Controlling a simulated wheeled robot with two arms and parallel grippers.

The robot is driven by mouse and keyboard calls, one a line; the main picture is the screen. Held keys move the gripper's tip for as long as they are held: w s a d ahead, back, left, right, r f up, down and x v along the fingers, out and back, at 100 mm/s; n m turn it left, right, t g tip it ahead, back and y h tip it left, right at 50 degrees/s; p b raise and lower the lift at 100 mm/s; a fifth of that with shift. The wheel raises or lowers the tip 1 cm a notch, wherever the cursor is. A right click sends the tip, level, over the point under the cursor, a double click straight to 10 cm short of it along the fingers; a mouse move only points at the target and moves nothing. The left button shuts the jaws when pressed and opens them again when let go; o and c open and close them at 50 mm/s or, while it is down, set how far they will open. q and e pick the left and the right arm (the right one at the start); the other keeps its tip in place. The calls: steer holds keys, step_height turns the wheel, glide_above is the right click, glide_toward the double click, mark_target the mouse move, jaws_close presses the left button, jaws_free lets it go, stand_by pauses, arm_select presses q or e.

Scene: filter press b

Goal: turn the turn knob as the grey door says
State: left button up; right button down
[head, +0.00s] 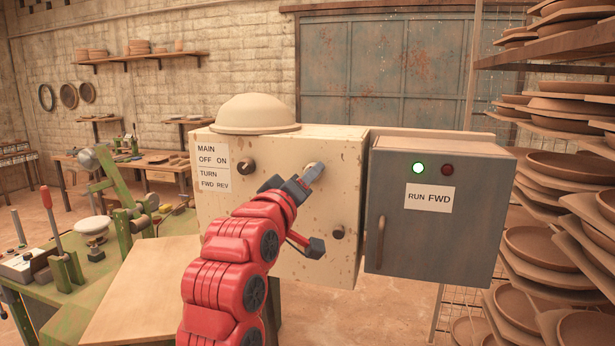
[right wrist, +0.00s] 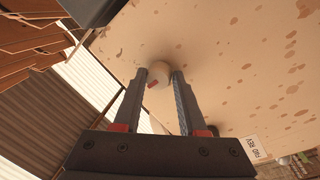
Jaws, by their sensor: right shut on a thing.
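The grey door (head: 435,240) bears a white sign (head: 430,198) reading RUN FWD. A green lamp (head: 418,168) above it is lit; a red lamp (head: 447,170) is dark. My right gripper (head: 306,180) is shut on a pale round knob on the cream box (head: 330,200). In the right wrist view this knob (right wrist: 158,74), with a small red mark, sits between the two fingertips. A label (head: 213,167) on the box reads MAIN OFF ON and TURN FWD REV. I cannot tell which knob each row names. My left gripper is out of view.
Brown knobs sit at the box's upper left (head: 246,166) and lower right (head: 338,232). The door has a brown handle (head: 381,244). A green bench (head: 80,290) with levers stands left; racks of plates (head: 555,180) stand close on the right.

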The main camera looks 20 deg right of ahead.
steer(key=shift+s+d+n+t+y+p, duration=0.1)
steer(key=shift+n+t+y+p, duration=0.25)
steer(key=shift+n+p, duration=1.9)
steer(key=shift+s+d+n+t+y+p, duration=0.1)
steer(key=shift+n+t+y+p, duration=0.25)
steer(key=shift+n+p, duration=1.9)
steer(key=shift+n+b, duration=0.6)
steer(key=shift+c, duration=2.3)
jaws_free()
steer(key=shift+w, duration=0.1)
steer(key=shift+a, duration=0.1)
